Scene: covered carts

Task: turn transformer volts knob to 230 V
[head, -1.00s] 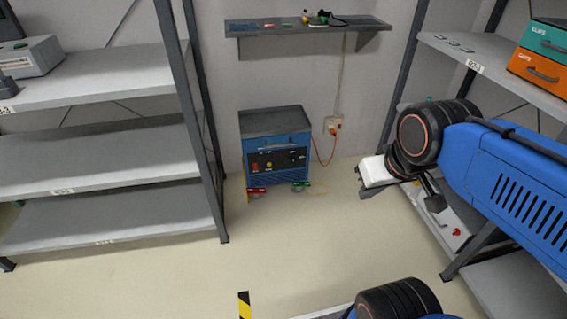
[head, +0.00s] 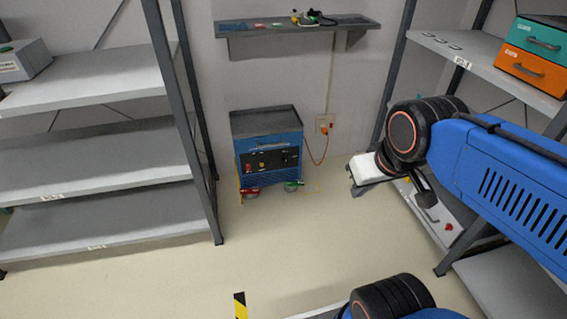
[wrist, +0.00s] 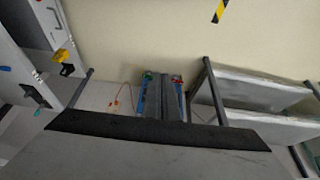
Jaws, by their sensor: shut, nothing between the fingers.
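The blue transformer (head: 268,148) stands on the floor against the back wall. It has a dark top and a black front panel (head: 272,161) with small red and yellow controls. Its knobs and markings are too small to read. It also shows upside down in the wrist view (wrist: 152,98), partly hidden below by a wide grey-and-black shape. My gripper (head: 360,186) is at the end of the blue arm, to the right of the transformer and apart from it. It is shut and empty.
An orange cable runs from the transformer to a wall socket (head: 325,123). A wall shelf (head: 245,46) hangs above. Grey racks stand left (head: 100,170) and right (head: 480,60), the right one with teal and orange boxes (head: 535,68). The floor in front is clear.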

